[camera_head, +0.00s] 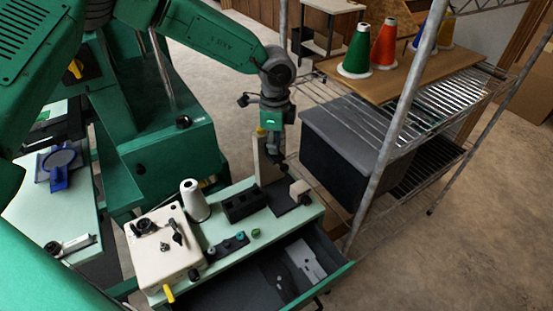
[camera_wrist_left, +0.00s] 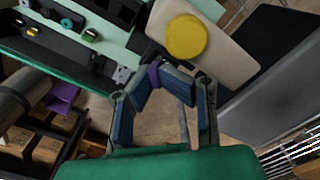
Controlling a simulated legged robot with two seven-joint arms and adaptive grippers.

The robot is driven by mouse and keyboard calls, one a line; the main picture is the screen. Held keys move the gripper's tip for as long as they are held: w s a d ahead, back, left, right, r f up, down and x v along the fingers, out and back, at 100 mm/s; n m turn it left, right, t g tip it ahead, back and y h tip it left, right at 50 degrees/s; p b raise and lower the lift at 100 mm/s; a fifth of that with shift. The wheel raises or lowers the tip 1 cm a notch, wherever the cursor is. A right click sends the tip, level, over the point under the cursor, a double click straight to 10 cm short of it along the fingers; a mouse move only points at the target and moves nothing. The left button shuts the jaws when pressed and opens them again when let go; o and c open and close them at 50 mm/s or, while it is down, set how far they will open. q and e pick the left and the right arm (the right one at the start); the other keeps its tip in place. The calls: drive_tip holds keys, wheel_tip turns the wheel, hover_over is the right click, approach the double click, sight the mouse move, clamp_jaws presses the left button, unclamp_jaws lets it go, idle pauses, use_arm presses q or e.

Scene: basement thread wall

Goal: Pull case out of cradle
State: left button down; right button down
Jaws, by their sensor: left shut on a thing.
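My left gripper (camera_head: 278,160) hangs from the arm just right of the beige post with a yellow knob (camera_head: 261,132), above the right end of the pale green table. In the left wrist view its blue-padded fingers (camera_wrist_left: 153,76) close together on a small purple piece (camera_wrist_left: 153,73), which looks like the case. The case is too small to make out in the head view. A beige block with a dark knob (camera_head: 300,188) stands below and right of the gripper. I cannot tell for sure which part is the cradle. My right gripper is not in view.
A white machine head (camera_head: 162,248) and a white thread cone (camera_head: 194,200) stand on the table's left. An open drawer (camera_head: 240,292) sticks out at the front. A wire rack with a grey bin (camera_head: 350,150) and several coloured cones stands close to the right.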

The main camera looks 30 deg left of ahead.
use_arm(q)
drive_tip(key=shift+r, duration=0.5)
drive_tip(key=shift+d, duration=0.1)
drive_tip(key=shift+r+p, duration=0.15)
drive_tip(key=shift+p, duration=0.25)
wheel_tip(320, 180, up, 4)
drive_tip(key=p, duration=0.3)
drive_tip(key=shift+f, duration=0.2)
